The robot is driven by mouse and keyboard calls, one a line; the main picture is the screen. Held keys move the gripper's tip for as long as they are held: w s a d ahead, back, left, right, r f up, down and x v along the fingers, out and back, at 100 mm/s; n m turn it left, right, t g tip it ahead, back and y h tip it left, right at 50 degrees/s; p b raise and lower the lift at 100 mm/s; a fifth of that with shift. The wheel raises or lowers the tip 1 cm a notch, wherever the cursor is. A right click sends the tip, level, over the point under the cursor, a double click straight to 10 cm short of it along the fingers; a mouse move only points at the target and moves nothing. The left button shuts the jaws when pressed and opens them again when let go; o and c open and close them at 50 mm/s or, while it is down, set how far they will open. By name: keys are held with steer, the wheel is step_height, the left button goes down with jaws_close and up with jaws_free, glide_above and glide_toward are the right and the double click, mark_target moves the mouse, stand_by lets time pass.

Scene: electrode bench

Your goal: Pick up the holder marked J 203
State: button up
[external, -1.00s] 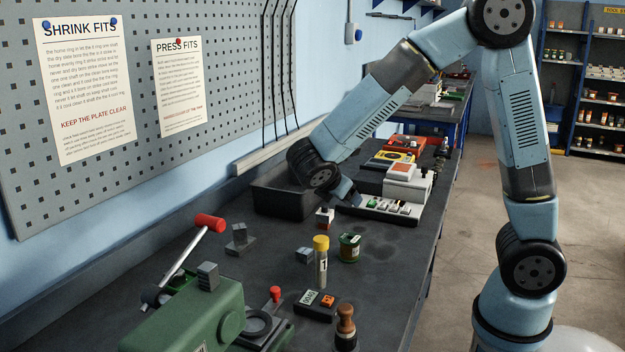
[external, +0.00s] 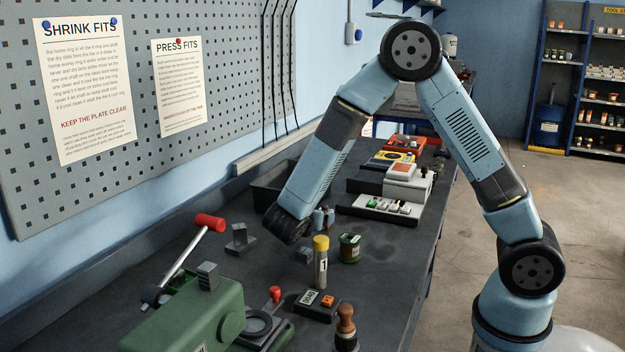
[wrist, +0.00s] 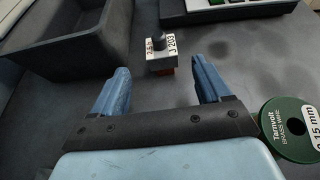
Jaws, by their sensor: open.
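The holder marked J 203 (wrist: 163,55) stands upright on the dark bench in the wrist view.
A green-labelled wire spool (wrist: 290,128) is close at right. A yellow-capped tube (external: 321,265) and a green press (external: 195,318) stand nearer the external camera.

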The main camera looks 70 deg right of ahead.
steer(key=shift+x, duration=4.2)
steer(key=shift+s, duration=0.1)
steer(key=shift+r, duration=0.1)
steer(key=c, duration=1.3)
steer(key=shift+c, duration=0.6)
steer(key=shift+r, duration=0.1)
